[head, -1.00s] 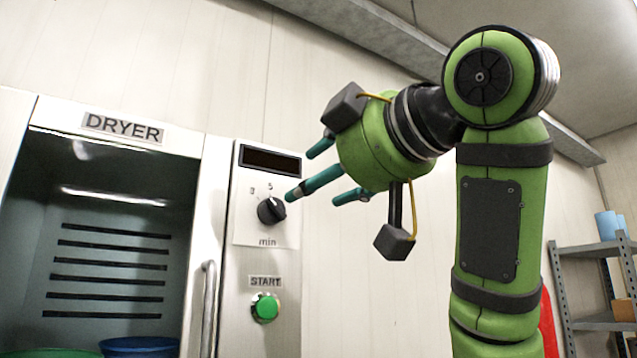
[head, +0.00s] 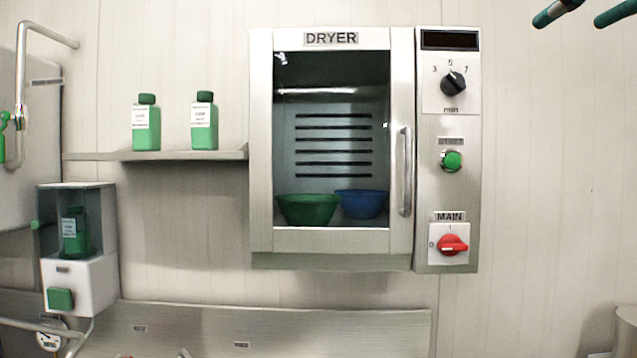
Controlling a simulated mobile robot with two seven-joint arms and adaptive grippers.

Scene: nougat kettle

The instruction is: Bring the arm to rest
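My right gripper (head: 575,22) shows only as teal fingertips at the top right edge of the head view. The fingertips are apart with nothing between them; the palm and the rest of the arm are out of frame. The gripper is right of the dryer's control panel (head: 432,200) and clear of it. My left gripper is not in view. The dryer (head: 320,241) hangs on the wall, its door closed. A green bowl (head: 307,209) and a blue bowl (head: 361,204) stand inside it.
The panel carries a black dial (head: 453,84), a green START button (head: 452,161) and a red MAIN switch (head: 452,245). A wall shelf (head: 170,156) holds two green bottles. A dispenser (head: 85,285) is at left. The wall right of the dryer is bare.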

